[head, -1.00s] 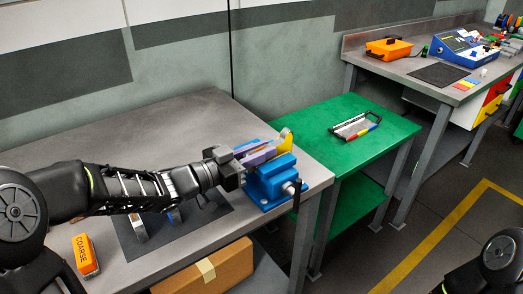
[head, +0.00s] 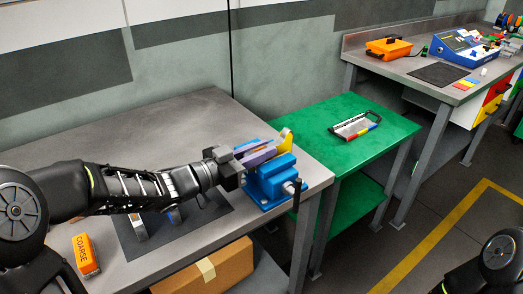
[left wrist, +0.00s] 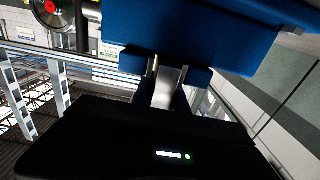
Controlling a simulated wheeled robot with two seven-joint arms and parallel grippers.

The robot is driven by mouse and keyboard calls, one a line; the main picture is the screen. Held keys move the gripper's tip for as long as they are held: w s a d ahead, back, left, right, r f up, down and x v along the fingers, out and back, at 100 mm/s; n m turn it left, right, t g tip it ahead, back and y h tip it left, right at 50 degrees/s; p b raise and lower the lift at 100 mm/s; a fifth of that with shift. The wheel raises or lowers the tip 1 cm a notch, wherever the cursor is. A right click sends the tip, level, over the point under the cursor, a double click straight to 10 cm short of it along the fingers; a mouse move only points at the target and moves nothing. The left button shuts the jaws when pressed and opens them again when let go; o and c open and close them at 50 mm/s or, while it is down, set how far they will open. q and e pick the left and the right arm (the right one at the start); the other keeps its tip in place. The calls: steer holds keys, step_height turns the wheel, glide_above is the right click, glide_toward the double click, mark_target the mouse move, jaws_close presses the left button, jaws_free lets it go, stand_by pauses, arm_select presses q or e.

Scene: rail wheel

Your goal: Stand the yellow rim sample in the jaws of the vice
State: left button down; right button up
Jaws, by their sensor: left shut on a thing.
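The yellow rim sample (head: 287,139) shows its curved upper end at the vice, at the far side of its jaws. Its lower part is hidden. The blue vice (head: 272,184) is fixed at the right end of the grey bench. My left gripper (head: 262,155) reaches in from the left over the vice and is shut on the yellow sample. I cannot tell whether the sample touches the jaws. In the left wrist view, the blue vice (left wrist: 190,30) fills the top, and the yellow sample does not show. My right gripper is out of view.
On the grey bench (head: 190,115) lie a dark mat with two small pieces (head: 138,228) and an orange block marked COARSE (head: 86,256). A cardboard box (head: 215,268) is below the front edge. A green table (head: 345,155) with a framed tool adjoins on the right.

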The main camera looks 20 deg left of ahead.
arm_select(q)
steer(key=shift+r, duration=0.15)
steer(key=c, duration=1.3)
jaws_free()
steer(key=shift+c, duration=0.2)
steer(key=shift+o, duration=0.5)
steer(key=shift+f, duration=0.3)
steer(key=v, duration=0.8)
steer(key=shift+r, duration=0.2)
